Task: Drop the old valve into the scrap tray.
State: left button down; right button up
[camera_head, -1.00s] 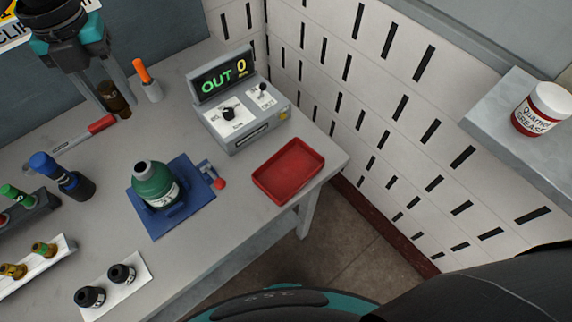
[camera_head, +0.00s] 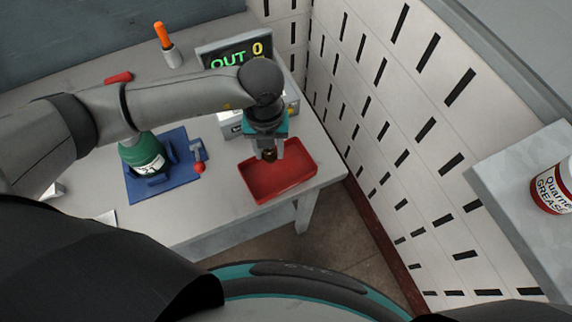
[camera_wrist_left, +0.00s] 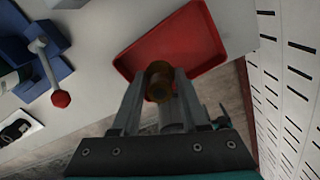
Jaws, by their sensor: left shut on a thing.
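My left gripper (camera_head: 267,152) is above the red scrap tray (camera_head: 280,192), near the tray's back edge in the head view. It is shut on the old valve (camera_head: 269,156), a small dark brown piece. In the left wrist view the brown valve (camera_wrist_left: 159,80) sits between the two fingers, in front of the red tray (camera_wrist_left: 195,35). The tray looks empty where I can see it. My right gripper is not in view.
A green cylinder (camera_head: 143,154) stands in a blue fixture (camera_head: 172,187) left of the tray, with a red-knobbed lever (camera_head: 199,168). The OUT display box (camera_head: 228,57) is behind my arm. A slotted white wall (camera_head: 400,110) and a shelf with a grease jar (camera_head: 552,190) are right.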

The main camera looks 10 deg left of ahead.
pick_arm(q)
jog(key=shift+a+f+b, duration=0.1)
jog(key=shift+f+b, duration=0.4)
jog(key=shift+f, duration=0.2)
notch_tip(320, 180, down, 4)
jog(key=b, duration=0.3)
jog(key=shift+r, duration=0.15)
jog(key=shift+f+b, duration=0.35)
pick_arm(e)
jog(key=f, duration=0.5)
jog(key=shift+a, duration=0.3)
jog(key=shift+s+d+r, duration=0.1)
pick_arm(q)
jog(key=shift+c, duration=1.7)
grip_release()
notch_tip(320, 180, up, 15)
jog(key=shift+r, duration=0.15)
jog(key=shift+s, duration=0.1)
